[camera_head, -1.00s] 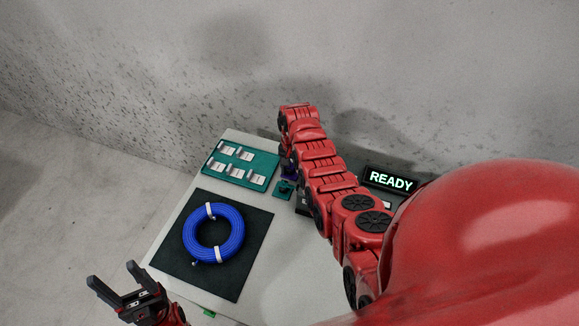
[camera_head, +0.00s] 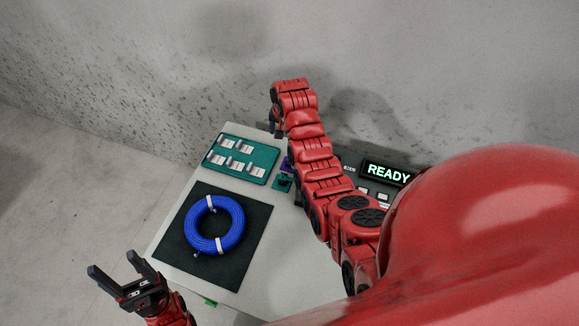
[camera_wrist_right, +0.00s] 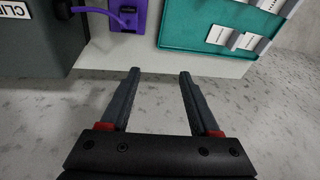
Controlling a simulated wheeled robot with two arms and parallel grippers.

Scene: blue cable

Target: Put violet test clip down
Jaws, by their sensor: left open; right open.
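The violet test clip (camera_wrist_right: 139,14) shows at the top of the right wrist view, cut off by the frame edge, with dark parts in front of it. It rests at the table edge, between a dark box and a teal tray. In the head view only a sliver of violet (camera_head: 286,163) shows beside my right arm. My right gripper (camera_wrist_right: 160,74) is open and empty, with its fingers apart from the clip. In the head view its jaws are mostly hidden by the arm. My left gripper (camera_head: 112,262) is open and empty, off the table's left side.
A blue cable coil (camera_head: 241,222) lies on a black mat (camera_head: 180,252). The teal tray (camera_head: 262,156) with several pale pieces is behind it. A small teal block (camera_head: 284,183) sits near the arm. A panel reads READY (camera_head: 389,173). A dark box (camera_wrist_right: 40,42) carries a partly cut-off label.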

